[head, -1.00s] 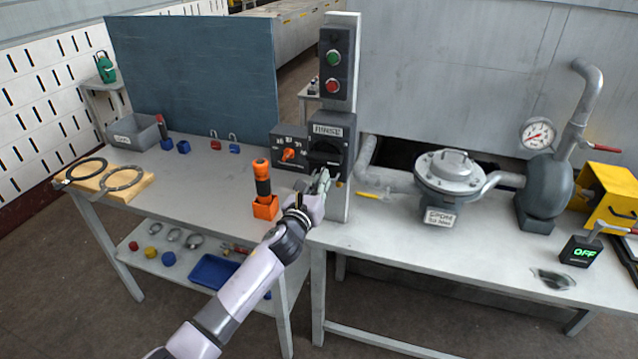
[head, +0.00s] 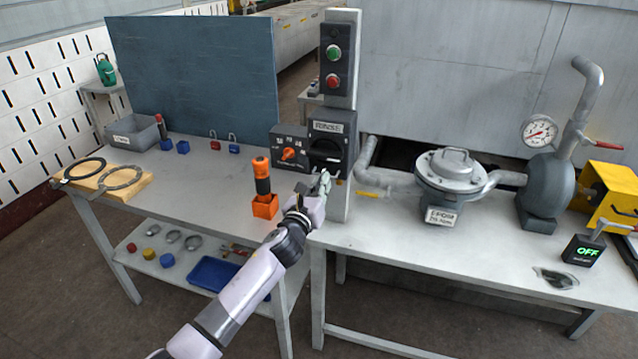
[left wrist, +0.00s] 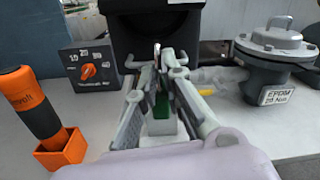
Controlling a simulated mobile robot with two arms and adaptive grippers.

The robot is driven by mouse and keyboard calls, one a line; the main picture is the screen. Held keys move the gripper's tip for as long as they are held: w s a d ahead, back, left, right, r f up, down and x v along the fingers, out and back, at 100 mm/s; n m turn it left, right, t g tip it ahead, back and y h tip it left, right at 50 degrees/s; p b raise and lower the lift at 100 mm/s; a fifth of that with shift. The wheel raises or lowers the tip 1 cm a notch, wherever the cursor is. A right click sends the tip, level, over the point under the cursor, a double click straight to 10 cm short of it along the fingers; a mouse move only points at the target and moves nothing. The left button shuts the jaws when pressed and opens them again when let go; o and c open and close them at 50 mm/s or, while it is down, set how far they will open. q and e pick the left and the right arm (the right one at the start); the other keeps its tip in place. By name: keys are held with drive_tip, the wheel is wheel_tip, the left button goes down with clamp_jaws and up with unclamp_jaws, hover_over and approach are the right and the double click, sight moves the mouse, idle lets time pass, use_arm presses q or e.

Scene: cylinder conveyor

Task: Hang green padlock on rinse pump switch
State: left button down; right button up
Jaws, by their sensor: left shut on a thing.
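The rinse pump switch (head: 327,145) is a dark box labelled RINSE with a black rotary handle, on a grey post above the bench. Its lower part shows at the top of the left wrist view (left wrist: 150,30). My left gripper (head: 324,180) is just below and in front of it. In the left wrist view, its fingers (left wrist: 160,88) are shut on the green padlock (left wrist: 161,106), whose shackle (left wrist: 157,52) points up toward the switch's underside. I cannot tell whether the shackle touches the switch. The padlock is mostly hidden by the fingers. My right gripper is not in view.
A timer box with an orange knob (head: 289,154) stands left of the switch. An orange-handled tool in an orange holder (head: 264,207) is close left of my arm. Red and blue padlocks (head: 234,149) stand behind.

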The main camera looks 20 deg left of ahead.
use_arm(q)
drive_tip(key=shift+a+f, duration=0.1)
drive_tip(key=shift+f, duration=0.4)
drive_tip(key=c, duration=1.7)
unclamp_jaws()
drive_tip(key=shift+w+f, duration=0.15)
drive_tip(key=shift+o, duration=0.3)
drive_tip(key=shift+w+f, duration=0.25)
drive_tip(key=shift+w, duration=0.35)
drive_tip(key=shift+r, duration=0.1)
